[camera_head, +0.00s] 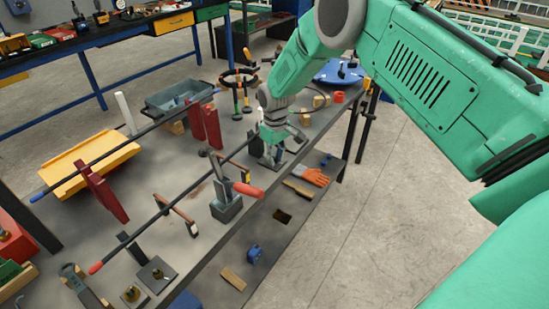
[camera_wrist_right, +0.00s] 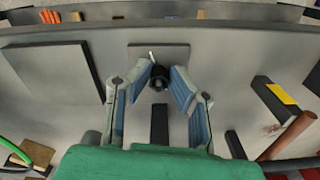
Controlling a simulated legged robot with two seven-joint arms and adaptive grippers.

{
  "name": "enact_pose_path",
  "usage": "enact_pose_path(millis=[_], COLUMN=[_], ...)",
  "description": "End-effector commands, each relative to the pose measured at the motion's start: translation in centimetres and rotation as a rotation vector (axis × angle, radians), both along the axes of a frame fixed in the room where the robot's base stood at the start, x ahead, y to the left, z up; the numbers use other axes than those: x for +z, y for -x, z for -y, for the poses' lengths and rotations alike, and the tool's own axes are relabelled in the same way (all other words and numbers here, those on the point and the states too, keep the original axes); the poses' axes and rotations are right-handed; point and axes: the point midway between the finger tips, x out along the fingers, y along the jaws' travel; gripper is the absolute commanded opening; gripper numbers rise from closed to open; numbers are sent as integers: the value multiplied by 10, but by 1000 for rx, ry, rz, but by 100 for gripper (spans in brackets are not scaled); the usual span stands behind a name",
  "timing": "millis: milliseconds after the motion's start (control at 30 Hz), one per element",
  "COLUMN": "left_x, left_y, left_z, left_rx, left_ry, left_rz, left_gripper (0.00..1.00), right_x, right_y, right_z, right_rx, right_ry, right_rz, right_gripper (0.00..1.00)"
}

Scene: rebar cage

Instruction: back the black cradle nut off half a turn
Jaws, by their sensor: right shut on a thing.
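The black cradle nut (camera_wrist_right: 158,84) shows in the right wrist view, small, dark and round, in front of a grey plate (camera_wrist_right: 146,56). A thin pale pin or lever stands up behind it. My right gripper (camera_wrist_right: 158,80) is shut on the nut, with one blue-padded finger at each side. In the head view my right gripper (camera_head: 272,152) is low over the bench near its right edge, and the nut cannot be made out there. My left gripper is not in view.
A grey clamp with a red handle (camera_head: 228,203) stands on the bench near my right gripper. Long dark bars (camera_head: 160,212) cross the bench past dark red uprights (camera_head: 103,192). A yellow tray (camera_head: 88,164) lies left. An orange glove (camera_head: 311,176) lies on the lower shelf.

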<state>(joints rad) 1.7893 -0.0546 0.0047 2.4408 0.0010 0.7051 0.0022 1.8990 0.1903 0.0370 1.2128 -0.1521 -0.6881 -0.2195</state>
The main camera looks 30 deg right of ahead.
Motion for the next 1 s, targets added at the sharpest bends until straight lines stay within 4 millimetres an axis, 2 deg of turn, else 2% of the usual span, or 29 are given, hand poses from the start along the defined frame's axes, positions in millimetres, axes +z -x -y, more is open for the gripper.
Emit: enact_pose_path(millis=[33,400,967,1000], left_x=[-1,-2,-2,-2], left_y=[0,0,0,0], left_z=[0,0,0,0], left_rx=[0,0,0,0], left_ry=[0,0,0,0], left_rz=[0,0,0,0], left_gripper=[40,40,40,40], right_x=[4,4,4,4], right_y=[-6,-6,-6,-6], right_z=[2,1,1,1], right_rx=[32,195,223,223], right_ry=[3,3,2,2], right_rz=[19,18,18,18], right_gripper=[0,0,0,27])
